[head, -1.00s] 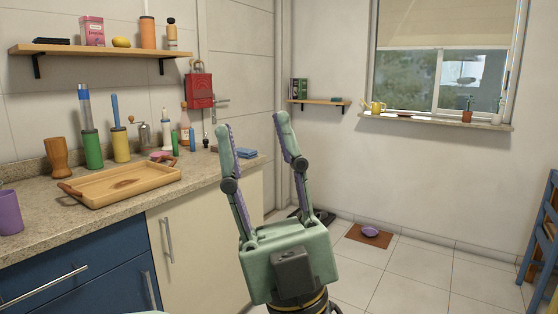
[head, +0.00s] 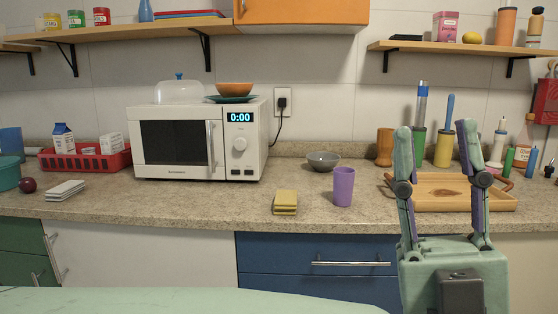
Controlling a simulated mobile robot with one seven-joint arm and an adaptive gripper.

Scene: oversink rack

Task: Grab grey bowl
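A small grey bowl (head: 323,160) sits upright on the stone counter, towards the back, right of the microwave. It looks empty, though its inside shows only as a thin ellipse. My gripper (head: 435,129) is at the right of the head view, in front of the wooden tray. Its two fingers point up and stand apart with nothing between them. The gripper is to the right of the bowl and nearer to the camera, not touching it.
A purple cup (head: 343,187) stands in front and right of the bowl. Yellow sponges (head: 285,201) lie nearer the front edge. The white microwave (head: 178,142) stands left of the bowl. A wooden tray (head: 489,203) lies right. An orange cabinet (head: 300,14) and shelves hang above.

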